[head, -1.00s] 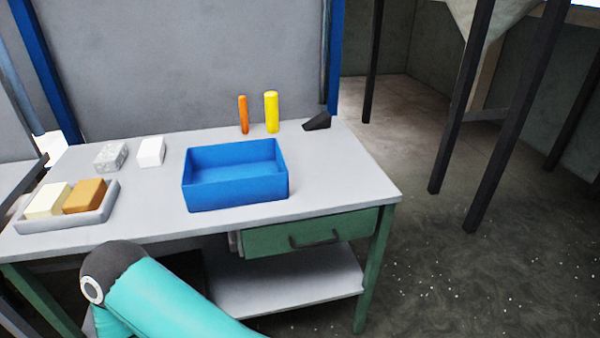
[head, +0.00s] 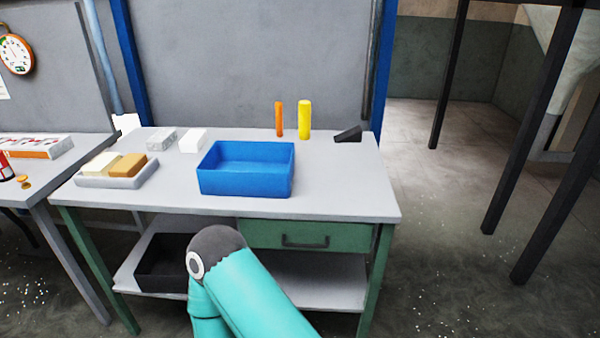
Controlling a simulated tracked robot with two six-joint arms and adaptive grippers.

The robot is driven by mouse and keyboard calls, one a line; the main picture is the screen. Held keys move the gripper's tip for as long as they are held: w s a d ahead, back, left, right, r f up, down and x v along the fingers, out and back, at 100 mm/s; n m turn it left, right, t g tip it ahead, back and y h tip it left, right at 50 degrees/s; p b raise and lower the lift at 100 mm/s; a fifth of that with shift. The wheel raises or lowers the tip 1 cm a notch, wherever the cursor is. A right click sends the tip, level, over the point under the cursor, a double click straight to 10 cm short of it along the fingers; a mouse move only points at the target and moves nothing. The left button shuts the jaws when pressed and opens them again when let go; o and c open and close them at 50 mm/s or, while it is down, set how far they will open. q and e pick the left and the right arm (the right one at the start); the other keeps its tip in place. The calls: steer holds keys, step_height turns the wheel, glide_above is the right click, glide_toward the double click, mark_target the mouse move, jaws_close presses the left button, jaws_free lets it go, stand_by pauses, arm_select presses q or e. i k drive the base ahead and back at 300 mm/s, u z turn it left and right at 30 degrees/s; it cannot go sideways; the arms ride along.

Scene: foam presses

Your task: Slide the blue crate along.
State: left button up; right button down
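The blue crate (head: 246,182) stands upright near the middle of the grey worktable (head: 340,192). It is open at the top, and its visible inside looks empty. Nothing touches it. A teal arm link of mine with a dark joint cap is at the bottom centre, in front of the table and below its top. Neither of my grippers shows in the head view.
A grey tray (head: 90,181) with a cream block (head: 101,163) and a tan block (head: 128,166) lies left of the crate. Two white blocks (head: 192,140) (head: 161,139), an orange cylinder (head: 279,120), a yellow cylinder (head: 305,119) and a dark wedge (head: 348,134) stand behind. The tabletop right of the crate is clear.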

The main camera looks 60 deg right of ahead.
mark_target(231, 168)
steer(key=z, duration=1.05)
steer(key=i, duration=0.75)
steer(key=z, duration=0.25)
